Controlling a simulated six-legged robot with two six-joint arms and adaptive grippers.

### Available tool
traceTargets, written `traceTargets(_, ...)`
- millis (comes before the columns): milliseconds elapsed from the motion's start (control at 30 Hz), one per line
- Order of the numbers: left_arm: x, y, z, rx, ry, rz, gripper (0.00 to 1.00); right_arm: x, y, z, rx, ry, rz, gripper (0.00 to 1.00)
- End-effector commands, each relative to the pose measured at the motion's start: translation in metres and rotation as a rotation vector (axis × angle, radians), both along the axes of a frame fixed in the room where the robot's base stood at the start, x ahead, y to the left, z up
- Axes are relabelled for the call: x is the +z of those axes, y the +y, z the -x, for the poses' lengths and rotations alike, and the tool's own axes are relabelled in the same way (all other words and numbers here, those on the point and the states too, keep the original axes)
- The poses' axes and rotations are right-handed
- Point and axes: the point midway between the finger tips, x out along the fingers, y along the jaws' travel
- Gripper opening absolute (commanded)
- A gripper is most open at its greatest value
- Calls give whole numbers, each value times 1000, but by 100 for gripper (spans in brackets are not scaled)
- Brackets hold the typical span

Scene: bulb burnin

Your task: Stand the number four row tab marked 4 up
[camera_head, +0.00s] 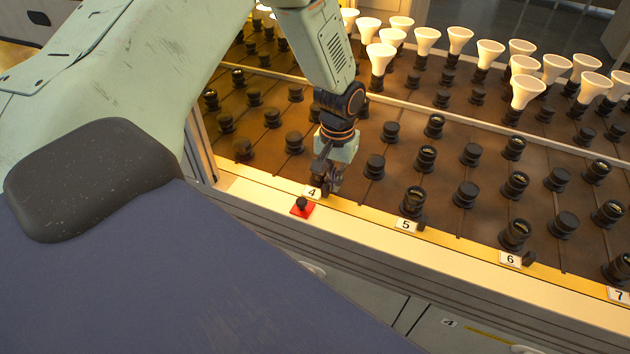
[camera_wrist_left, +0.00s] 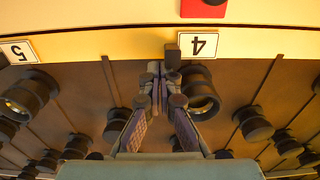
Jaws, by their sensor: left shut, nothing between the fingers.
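The white label marked 4 (camera_head: 312,192) lies on the yellow front strip of the rack; it shows upside down in the left wrist view (camera_wrist_left: 198,44). A small dark block (camera_wrist_left: 172,57) sits beside this label, close to my fingertips. A red square with a black knob (camera_head: 301,207) lies on the pale front ledge just before the label; its edge also shows in the left wrist view (camera_wrist_left: 205,9). My left gripper (camera_head: 324,188) points down at the strip beside the label, shut and empty. Whether its fingertips touch the block cannot be told. My right gripper is out of view.
Labels 5 (camera_head: 407,225), 6 (camera_head: 510,259) and 7 (camera_head: 619,295) continue along the strip, with dark blocks beside 5 and 6. Rows of black sockets (camera_head: 375,166) stand close behind the gripper. White bulbs (camera_head: 527,90) fill sockets farther back. The pale front ledge (camera_head: 370,245) is mostly clear.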

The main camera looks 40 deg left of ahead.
Motion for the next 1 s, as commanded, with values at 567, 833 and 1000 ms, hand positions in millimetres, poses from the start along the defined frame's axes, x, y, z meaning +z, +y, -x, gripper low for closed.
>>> traceTargets(567, -2, -1, 6, 1, 16, 2, 0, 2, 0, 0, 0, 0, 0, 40)
traceTargets(833, 1, -1, 5, 1, 17, 1, 0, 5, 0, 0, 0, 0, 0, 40)
traceTargets(1000, 10, 1, -1, 1, 13, 1, 0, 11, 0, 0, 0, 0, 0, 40)
